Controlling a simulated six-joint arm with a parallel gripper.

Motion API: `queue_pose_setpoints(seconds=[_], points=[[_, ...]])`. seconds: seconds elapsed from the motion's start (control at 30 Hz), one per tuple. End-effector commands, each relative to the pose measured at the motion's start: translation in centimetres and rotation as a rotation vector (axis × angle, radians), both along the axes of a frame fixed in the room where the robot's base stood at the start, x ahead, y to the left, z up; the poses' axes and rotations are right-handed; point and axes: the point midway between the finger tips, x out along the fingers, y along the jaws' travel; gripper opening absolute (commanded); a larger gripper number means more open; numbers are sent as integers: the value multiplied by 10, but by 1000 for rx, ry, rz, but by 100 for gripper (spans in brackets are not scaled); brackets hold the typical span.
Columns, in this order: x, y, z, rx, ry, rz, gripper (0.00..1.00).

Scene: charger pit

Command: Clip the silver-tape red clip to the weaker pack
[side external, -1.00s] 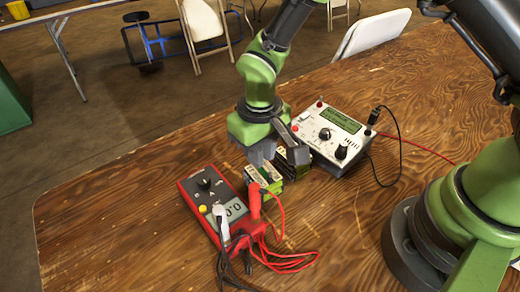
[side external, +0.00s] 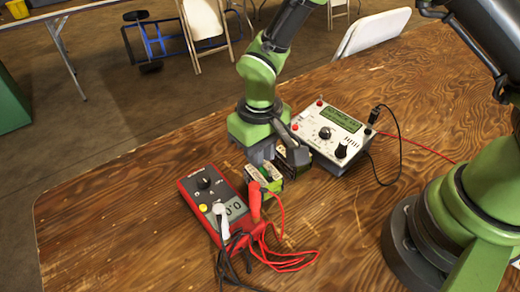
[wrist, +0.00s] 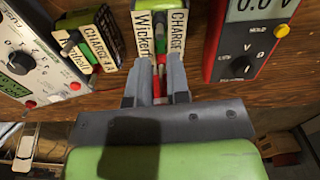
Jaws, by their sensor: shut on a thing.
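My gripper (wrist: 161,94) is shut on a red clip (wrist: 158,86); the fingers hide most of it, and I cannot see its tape. The clip is held at the near end of a green pack (wrist: 163,24) labelled "CHARGE 1"; I cannot tell whether it touches. A second pack (wrist: 93,40), dark with a "CHARGE" label, stands left of it in the wrist view. In the side view, my gripper (side external: 262,155) is low over the two packs, the green one (side external: 264,180) nearer the meter and the dark one (side external: 293,158) beside the charger.
A red multimeter (side external: 205,191) lies beside the green pack, reading about 0.0. A white charger box (side external: 331,131) is on the other side.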

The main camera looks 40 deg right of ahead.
Motion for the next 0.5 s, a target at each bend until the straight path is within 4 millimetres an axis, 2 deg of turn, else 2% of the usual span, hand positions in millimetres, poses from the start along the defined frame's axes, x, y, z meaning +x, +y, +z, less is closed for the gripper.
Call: queue_pose_setpoints(seconds=[0.3, 0.33, 0.4, 0.47, 0.5], points=[[0, 0, -1, 0, 0, 0, 3], [0, 0, -1, 0, 0, 0, 19], [0, 0, -1, 0, 0, 0, 35], [0, 0, -1, 0, 0, 0, 46], [0, 0, -1, 0, 0, 0, 46]])
